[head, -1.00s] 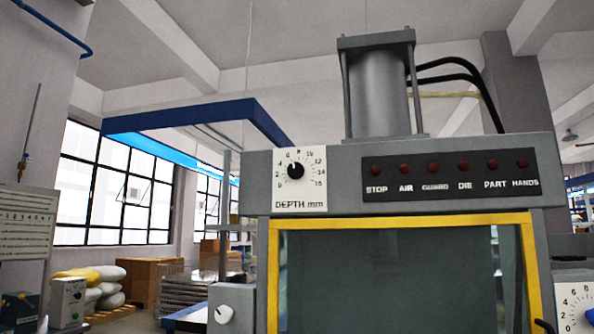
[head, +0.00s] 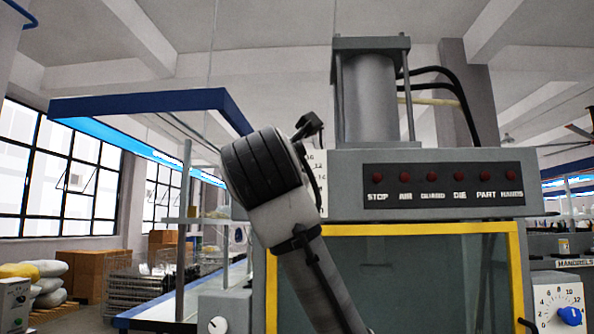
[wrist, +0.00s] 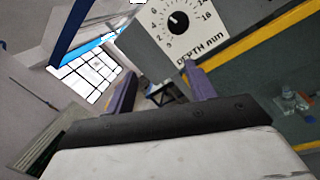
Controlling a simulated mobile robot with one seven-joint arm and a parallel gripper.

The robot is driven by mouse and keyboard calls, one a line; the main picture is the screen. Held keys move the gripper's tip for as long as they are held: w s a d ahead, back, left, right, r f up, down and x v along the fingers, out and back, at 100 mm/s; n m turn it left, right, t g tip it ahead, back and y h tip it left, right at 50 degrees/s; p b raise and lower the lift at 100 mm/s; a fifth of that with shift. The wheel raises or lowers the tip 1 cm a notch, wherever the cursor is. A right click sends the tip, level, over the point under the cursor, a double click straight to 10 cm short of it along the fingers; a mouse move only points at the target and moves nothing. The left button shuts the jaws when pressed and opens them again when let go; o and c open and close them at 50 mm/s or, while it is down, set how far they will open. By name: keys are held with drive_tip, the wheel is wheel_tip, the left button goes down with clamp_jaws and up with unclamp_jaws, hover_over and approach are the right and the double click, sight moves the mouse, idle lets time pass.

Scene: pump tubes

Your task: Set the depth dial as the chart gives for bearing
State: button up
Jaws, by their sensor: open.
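The depth dial (wrist: 178,21) is a black round knob on a white plate (wrist: 158,20) marked "DEPTH mm", near the top of the wrist view. Its exact setting is too small to read there. In the head view my arm covers the knob, and only a strip of the plate (head: 319,170) shows. My gripper (wrist: 160,91) is open, with two purplish fingers and nothing between them. The dial appears above the fingers in the wrist view, apart from them. No chart for bearing can be made out in either current view.
The grey press (head: 430,155) carries a row of red lamps (head: 445,177) and a yellow-framed window (head: 395,229). A white knob (head: 217,325) sits at lower left. Another dial with a blue knob (head: 569,315) sits at lower right. Cartons (head: 97,273) stand at the left.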

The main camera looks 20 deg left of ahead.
drive_tip(key=s+d+r+n+h, duration=0.1)
drive_tip(key=d+r+h, duration=0.1)
drive_tip(key=d+h, duration=0.15)
drive_tip(key=p+x, duration=0.4)
drive_tip(key=x, duration=0.9)
drive_tip(key=shift+a+y, duration=0.2)
drive_tip(key=shift+y, duration=0.25)
drive_tip(key=c, duration=0.9)
drive_tip(key=shift+c, duration=0.2)
